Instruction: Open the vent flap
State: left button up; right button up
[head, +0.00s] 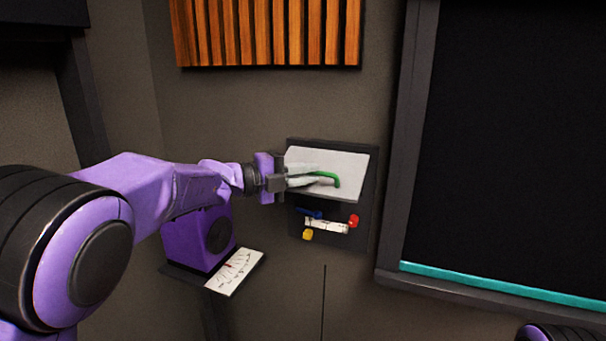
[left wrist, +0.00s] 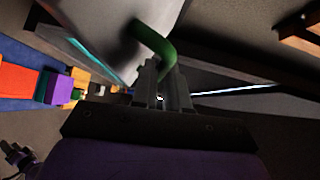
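The vent flap (head: 325,160) is a pale grey plate on the upper part of a dark wall panel (head: 364,225). It looks tilted outward from the panel, but how far is hard to tell. A green bent handle (head: 336,180) is on its face. In the left wrist view the handle (left wrist: 154,40) runs from the flap (left wrist: 115,25) down between my fingers. My left gripper (head: 312,178) reaches the flap from the left, its fingers close around the handle (left wrist: 165,80). The handle's other end is hidden by the gripper. My right gripper is out of view.
Below the flap, the panel carries blue, red and yellow knobs and a white label (head: 326,226). A purple box (head: 200,238) and white dial card (head: 236,271) sit below my left arm. A wooden slat grille (head: 268,30) is above. A dark framed window (head: 510,150) is right.

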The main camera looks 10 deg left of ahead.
pick_arm(q)
jog(key=o, duration=0.4)
jog(key=shift+w+d+f, duration=0.1)
jog(key=shift+w, duration=0.2)
jog(key=shift+c, duration=0.2)
jog(key=shift+w+d+f, duration=0.1)
jog(key=shift+w+f, duration=0.2)
jog(key=shift+w, duration=0.2)
jog(key=shift+s+a+r, duration=0.15)
jog(key=shift+s+a, duration=0.05)
jog(key=shift+s, duration=0.25)
jog(key=shift+s+a+b, duration=0.2)
jog(key=shift+a+b, duration=0.1)
jog(key=shift+b, duration=0.05)
jog(key=b+v, duration=0.4)
jog(key=v, duration=0.5)
jog(key=shift+a, duration=0.3)
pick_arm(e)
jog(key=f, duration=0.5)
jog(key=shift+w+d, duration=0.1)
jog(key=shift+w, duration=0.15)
